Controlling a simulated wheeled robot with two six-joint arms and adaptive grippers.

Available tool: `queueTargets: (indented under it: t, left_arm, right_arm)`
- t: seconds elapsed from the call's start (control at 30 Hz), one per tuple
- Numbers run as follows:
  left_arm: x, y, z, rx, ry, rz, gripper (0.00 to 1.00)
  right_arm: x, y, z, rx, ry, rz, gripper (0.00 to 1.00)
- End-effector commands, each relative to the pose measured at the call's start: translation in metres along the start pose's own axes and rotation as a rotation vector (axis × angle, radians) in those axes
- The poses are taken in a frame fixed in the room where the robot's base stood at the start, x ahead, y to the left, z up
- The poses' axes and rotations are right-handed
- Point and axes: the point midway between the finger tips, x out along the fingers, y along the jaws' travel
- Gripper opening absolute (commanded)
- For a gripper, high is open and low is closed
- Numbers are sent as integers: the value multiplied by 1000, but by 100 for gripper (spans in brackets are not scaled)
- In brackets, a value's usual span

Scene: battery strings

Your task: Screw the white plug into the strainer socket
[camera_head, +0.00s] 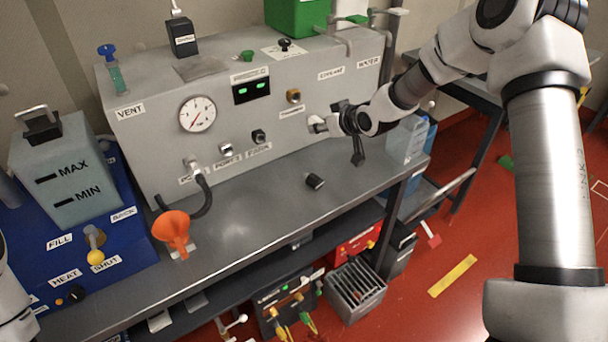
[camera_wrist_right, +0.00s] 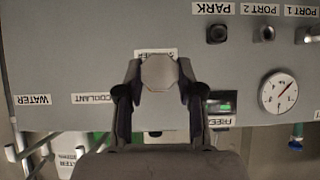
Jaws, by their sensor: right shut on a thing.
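The white plug (camera_head: 317,124) is between the fingers of my right gripper (camera_head: 333,123), which is shut on it in front of the grey panel. In the right wrist view the plug (camera_wrist_right: 158,72) shows as a pale, many-sided face between the two dark fingertips. The brass strainer socket (camera_head: 293,96) is on the panel above a small label. In the head view the plug is apart from it, to its lower right. In the wrist view the plug and gripper hide the socket, with part of its label showing above. My left gripper is out of view.
A dark cap (camera_head: 315,181) lies on the steel bench. A gauge (camera_head: 197,114), lit display (camera_head: 251,90) and ports are on the panel. An orange funnel (camera_head: 173,230) and black hose (camera_head: 203,197) are at left. The bench's middle front is mostly clear.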

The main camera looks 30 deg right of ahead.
Motion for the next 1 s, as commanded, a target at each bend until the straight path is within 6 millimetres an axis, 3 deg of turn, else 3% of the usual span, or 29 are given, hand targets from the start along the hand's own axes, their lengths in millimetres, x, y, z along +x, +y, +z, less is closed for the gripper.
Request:
queueTargets:
  t: [0.17, 0.53, 0.83, 1.0]
  left_arm:
    - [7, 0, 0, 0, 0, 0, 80]
    - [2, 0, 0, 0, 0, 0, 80]
    - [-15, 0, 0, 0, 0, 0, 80]
    - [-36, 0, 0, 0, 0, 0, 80]
  right_arm:
    - [-11, 10, -19, 11, -1, 17, 0]
    - [-12, 9, -21, 10, -2, 17, 0]
    - [12, 10, -38, 7, -3, 17, 0]
    - [25, 11, -50, 9, -4, 19, 0]
